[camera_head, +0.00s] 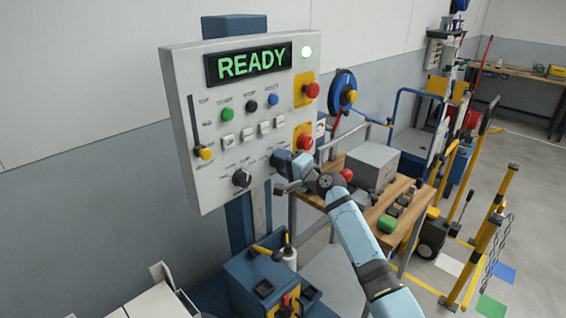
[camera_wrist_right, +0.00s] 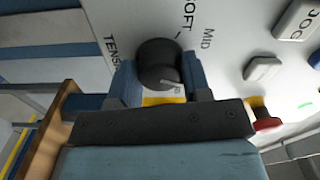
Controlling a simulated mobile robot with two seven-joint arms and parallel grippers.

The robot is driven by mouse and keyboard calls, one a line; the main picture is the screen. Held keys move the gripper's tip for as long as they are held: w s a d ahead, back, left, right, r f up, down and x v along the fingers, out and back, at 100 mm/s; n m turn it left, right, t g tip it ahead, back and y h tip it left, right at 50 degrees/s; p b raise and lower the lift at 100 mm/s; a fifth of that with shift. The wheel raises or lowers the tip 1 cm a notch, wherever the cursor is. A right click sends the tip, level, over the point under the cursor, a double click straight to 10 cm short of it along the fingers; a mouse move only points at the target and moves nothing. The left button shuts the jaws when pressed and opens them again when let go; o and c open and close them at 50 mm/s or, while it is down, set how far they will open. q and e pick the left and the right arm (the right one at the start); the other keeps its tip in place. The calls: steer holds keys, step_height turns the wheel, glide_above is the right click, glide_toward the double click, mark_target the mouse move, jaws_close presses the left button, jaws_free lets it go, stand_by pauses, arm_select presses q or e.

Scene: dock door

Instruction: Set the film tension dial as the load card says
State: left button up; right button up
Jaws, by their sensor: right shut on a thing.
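The grey control panel (camera_head: 218,125) shows READY on its screen. In the right wrist view the round black film tension dial (camera_wrist_right: 158,63) sits between the fingers of my right gripper (camera_wrist_right: 162,78), which is shut on it. Labels beside it read SOFT, MID and part of TENSION. A pale pointer mark lies on the dial's near side, by the gripper; its setting is hard to tell. In the head view my right gripper (camera_head: 283,172) is at the panel's lower right and largely hides this dial. No load card is readable. My left gripper is out of view.
Another black dial (camera_head: 241,177) and a slider (camera_head: 204,152) are on the panel. Red stop buttons (camera_head: 305,141) sit close above my gripper. A wooden bench (camera_head: 372,218) with a grey box stands to the right, and a blue box (camera_head: 250,285) stands below.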

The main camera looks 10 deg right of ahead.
steer(key=o, duration=0.9)
steer(key=b+v, duration=0.1)
steer(key=v, duration=1.2)
steer(key=shift+s+d, duration=0.2)
steer(key=shift+s, duration=0.15)
steer(key=shift+f, duration=0.1)
